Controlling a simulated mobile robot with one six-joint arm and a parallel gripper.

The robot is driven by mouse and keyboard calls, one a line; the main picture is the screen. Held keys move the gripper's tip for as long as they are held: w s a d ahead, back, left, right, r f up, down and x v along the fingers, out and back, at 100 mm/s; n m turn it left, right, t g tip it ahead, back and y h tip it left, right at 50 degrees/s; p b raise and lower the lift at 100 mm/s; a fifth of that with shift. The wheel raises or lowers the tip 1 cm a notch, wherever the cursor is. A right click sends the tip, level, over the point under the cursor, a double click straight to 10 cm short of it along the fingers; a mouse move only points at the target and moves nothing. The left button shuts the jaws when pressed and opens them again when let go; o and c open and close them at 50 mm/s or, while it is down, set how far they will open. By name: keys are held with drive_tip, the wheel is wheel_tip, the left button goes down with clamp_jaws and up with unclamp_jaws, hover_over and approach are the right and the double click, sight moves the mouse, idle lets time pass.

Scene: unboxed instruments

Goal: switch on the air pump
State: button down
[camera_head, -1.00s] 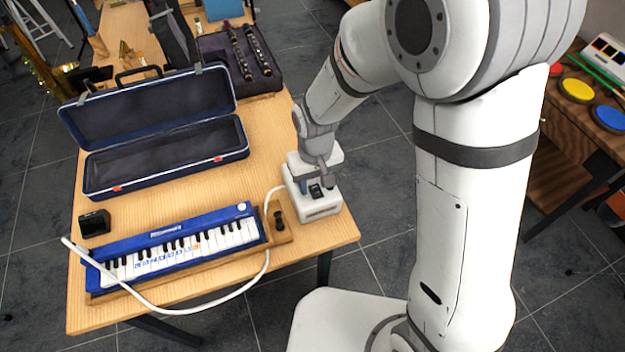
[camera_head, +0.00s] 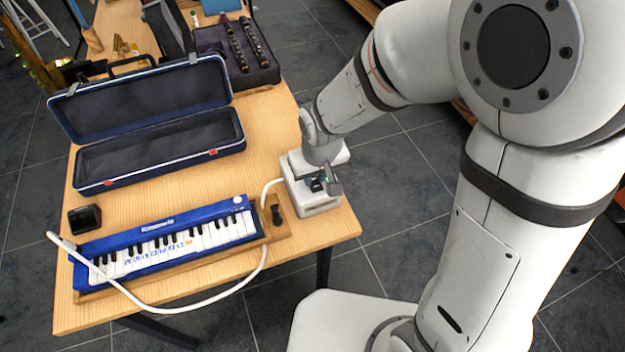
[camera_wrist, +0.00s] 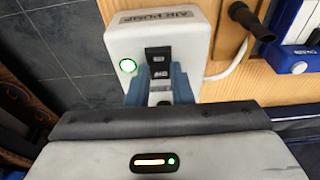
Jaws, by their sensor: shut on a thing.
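The air pump (camera_head: 312,202) is a white box at the right front corner of the wooden table. In the wrist view its labelled top (camera_wrist: 125,42) shows a round lamp (camera_wrist: 128,65) lit green. A black rocker switch (camera_wrist: 158,56) with white lettering sits beside the lamp. My gripper (camera_wrist: 159,88) is at the pump's top, its blue fingers on either side of the switch's near part and shut on it. In the head view my gripper (camera_head: 318,184) is over the pump, and the switch is mostly hidden by it.
A blue keyboard (camera_head: 165,240) lies on a wooden stand to the left, with a white hose (camera_head: 210,298) looping around it. A dark open case (camera_head: 160,150) and a small black box (camera_head: 85,218) stand behind. Bare table lies between case and pump.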

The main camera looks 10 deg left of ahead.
drive_tip(key=shift+r+t, duration=0.1)
drive_tip(key=shift+t, duration=0.3)
drive_tip(key=c, duration=1.3)
unclamp_jaws()
drive_tip(key=shift+s, duration=0.1)
drive_tip(key=v, duration=0.7)
drive_tip(key=shift+d+r, duration=0.15)
drive_tip(key=shift+r, duration=0.2)
